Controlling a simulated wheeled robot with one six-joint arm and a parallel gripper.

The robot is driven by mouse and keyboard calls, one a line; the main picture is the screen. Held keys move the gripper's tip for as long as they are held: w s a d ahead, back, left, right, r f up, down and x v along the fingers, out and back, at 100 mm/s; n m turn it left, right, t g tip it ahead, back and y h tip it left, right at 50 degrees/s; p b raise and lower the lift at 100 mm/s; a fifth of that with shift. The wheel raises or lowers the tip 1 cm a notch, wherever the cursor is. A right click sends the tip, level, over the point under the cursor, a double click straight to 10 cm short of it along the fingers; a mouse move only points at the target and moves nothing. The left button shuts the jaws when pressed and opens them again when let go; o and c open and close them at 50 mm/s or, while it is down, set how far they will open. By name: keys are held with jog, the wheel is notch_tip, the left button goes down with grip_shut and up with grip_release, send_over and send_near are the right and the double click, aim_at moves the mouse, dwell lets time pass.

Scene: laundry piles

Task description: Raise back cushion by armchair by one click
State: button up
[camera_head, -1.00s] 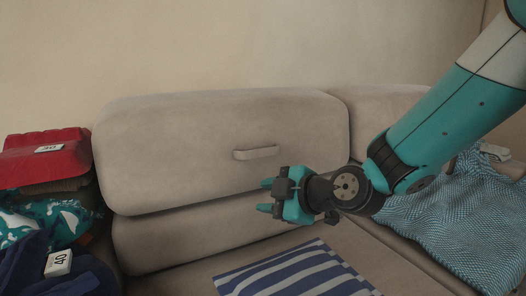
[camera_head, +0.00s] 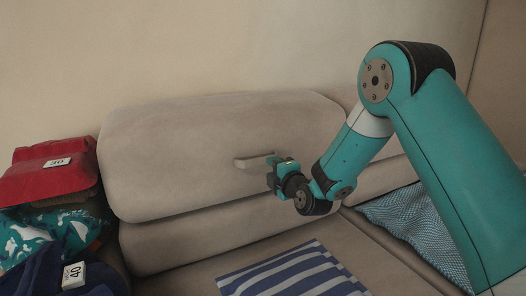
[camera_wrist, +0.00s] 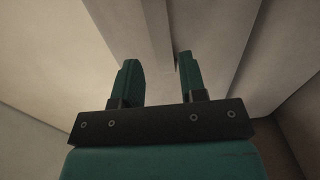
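The beige back cushion (camera_head: 200,150) stands upright against the wall in the head view, above a lower cushion (camera_head: 190,238). A beige strap-like handle (camera_head: 252,161) is on its front face. My gripper (camera_head: 271,174) is at the right end of the handle, close to the cushion front. In the wrist view my gripper (camera_wrist: 158,63) has its two teal fingers apart, with a pale strip (camera_wrist: 150,30) running up between them. The strip looks like the handle. I cannot tell whether the fingers touch it.
Red folded cloth (camera_head: 50,172) and teal patterned cloth (camera_head: 45,235) are piled at the left, above dark blue cloth with a "40" tag (camera_head: 74,275). A striped cloth (camera_head: 290,275) lies on the seat. A blue woven blanket (camera_head: 405,220) lies at the right.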

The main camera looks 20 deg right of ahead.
aim_at(263, 161)
jog(key=w, duration=0.3)
jog(key=w+a, duration=0.1)
jog(key=w, duration=0.2)
jog(key=shift+w+a+f, duration=0.15)
jog(key=shift+w+a, duration=0.05)
jog(key=shift+w, duration=0.15)
grip_shut()
